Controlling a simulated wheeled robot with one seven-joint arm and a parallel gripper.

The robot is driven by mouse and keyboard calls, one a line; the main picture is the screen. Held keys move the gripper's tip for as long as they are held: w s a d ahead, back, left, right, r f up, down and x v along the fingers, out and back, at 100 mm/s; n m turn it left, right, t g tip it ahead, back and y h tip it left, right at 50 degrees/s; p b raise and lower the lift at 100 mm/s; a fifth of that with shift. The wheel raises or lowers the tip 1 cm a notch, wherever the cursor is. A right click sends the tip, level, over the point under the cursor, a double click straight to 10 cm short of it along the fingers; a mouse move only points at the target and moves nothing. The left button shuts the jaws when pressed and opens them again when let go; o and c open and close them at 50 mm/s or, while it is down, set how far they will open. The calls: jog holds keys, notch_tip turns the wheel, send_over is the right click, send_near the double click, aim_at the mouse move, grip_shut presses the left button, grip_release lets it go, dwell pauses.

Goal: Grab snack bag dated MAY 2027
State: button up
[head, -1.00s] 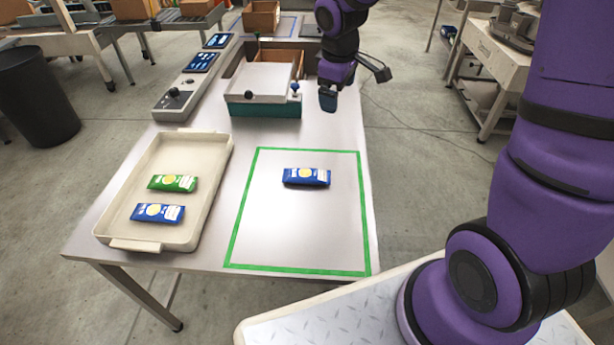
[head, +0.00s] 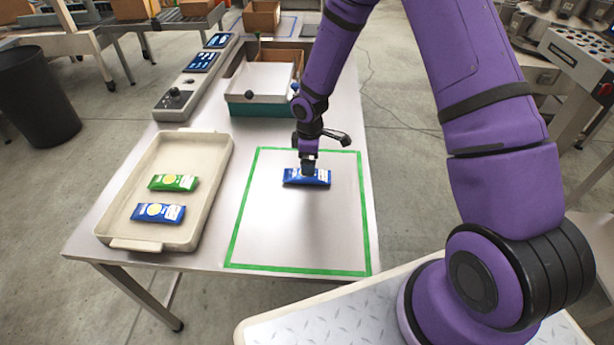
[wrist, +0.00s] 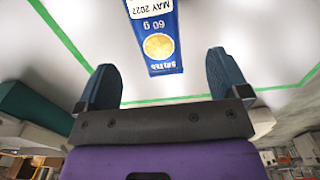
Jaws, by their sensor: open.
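A blue snack bag (head: 320,179) lies flat on the table inside a green taped rectangle. In the wrist view this bag (wrist: 163,50) shows upside-down print reading MAY 2027 and 60 g, with a yellow round picture. My gripper (head: 308,168) is over the bag in the head view, covering part of it. In the wrist view my gripper (wrist: 160,62) is open, and the bag shows between and beyond the fingers with a gap on each side. I cannot tell the exact height above it.
A cream tray (head: 206,190) at the left holds a green bag (head: 173,183) and another blue bag (head: 158,213); their dates are unreadable. A weigher (head: 262,85) and a control panel (head: 178,98) stand at the back. The rest of the green rectangle (head: 363,215) is clear.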

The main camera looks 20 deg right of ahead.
jog(key=shift+w+d+f, duration=0.1)
jog(key=shift+w+f, duration=0.05)
jog(key=shift+f, duration=3.45)
jog(key=c, duration=1)
